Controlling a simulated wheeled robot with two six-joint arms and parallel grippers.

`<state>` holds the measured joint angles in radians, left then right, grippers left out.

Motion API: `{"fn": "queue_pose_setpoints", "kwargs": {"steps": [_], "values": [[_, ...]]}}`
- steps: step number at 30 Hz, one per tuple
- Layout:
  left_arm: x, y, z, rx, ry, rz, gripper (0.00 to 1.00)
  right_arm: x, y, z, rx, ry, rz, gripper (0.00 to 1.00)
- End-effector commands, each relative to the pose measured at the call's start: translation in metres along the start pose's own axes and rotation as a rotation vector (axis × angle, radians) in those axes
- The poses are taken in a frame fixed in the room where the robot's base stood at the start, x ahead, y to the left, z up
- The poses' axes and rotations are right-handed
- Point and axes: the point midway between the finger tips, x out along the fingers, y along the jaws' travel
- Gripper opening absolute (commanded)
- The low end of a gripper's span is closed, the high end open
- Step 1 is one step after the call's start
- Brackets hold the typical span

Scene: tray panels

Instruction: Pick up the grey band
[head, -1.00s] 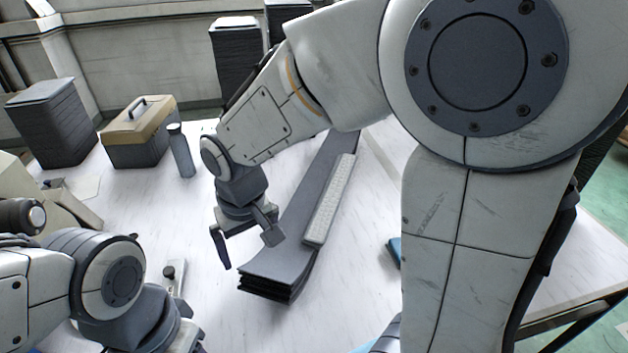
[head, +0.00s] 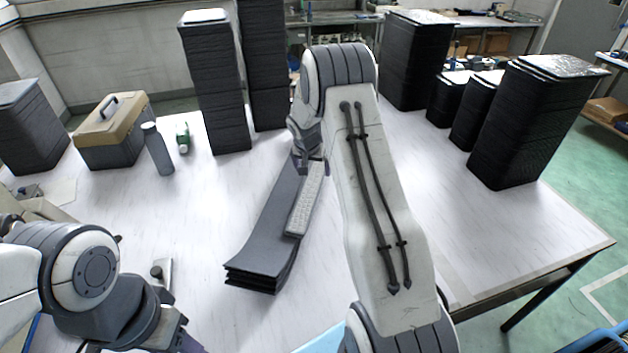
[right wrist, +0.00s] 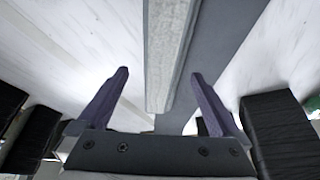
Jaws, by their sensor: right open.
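The grey band (head: 305,205), a long light grey textured strip, lies lengthwise along the right side of a stack of dark grey panels (head: 262,235) on the white table. My right gripper (head: 308,166) is at the far end of the band, partly hidden by its own arm. In the right wrist view, the open right gripper (right wrist: 159,78) has its two fingers apart, with the grey band (right wrist: 168,55) running into the gap between them; contact cannot be told. My left arm is at the lower left; its gripper is mostly cut off by the frame's bottom edge.
A toolbox (head: 112,135), a grey bottle (head: 157,150) and a small green bottle (head: 183,138) stand at the left. Tall dark stacks (head: 214,90) stand at the back, and more (head: 535,120) on the right. The table (head: 205,200) is clear left of the panels.

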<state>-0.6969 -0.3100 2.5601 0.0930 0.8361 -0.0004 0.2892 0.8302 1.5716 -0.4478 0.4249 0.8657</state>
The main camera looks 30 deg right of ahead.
Motion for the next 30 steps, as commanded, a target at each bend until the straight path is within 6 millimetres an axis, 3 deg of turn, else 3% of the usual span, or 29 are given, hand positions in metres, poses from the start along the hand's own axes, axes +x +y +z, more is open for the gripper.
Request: {"fn": "queue_pose_setpoints", "kwargs": {"steps": [6, 12, 20, 26, 27, 30], "values": [[-0.018, 0.001, -0.001, 0.000, 0.000, 0.000, 0.50, 0.026, -0.002, 0.004, -0.002, -0.005, 0.002, 1.00], [-0.022, 0.002, -0.001, -0.001, 0.000, 0.000, 0.50, 0.048, -0.002, 0.005, -0.001, -0.002, 0.000, 1.00], [-0.021, 0.002, -0.001, -0.001, 0.000, 0.000, 0.50, 0.051, -0.003, 0.005, -0.001, -0.001, 0.000, 1.00], [-0.021, 0.002, -0.001, -0.001, 0.000, 0.000, 0.50, 0.050, -0.003, 0.005, -0.001, -0.001, 0.000, 0.23], [-0.021, 0.002, -0.001, -0.001, 0.000, 0.000, 0.50, 0.050, -0.003, 0.005, -0.001, -0.001, -0.001, 0.17], [-0.021, 0.002, -0.001, -0.001, 0.000, 0.000, 0.50, 0.050, -0.003, 0.005, -0.001, -0.001, -0.001, 0.17]]}}
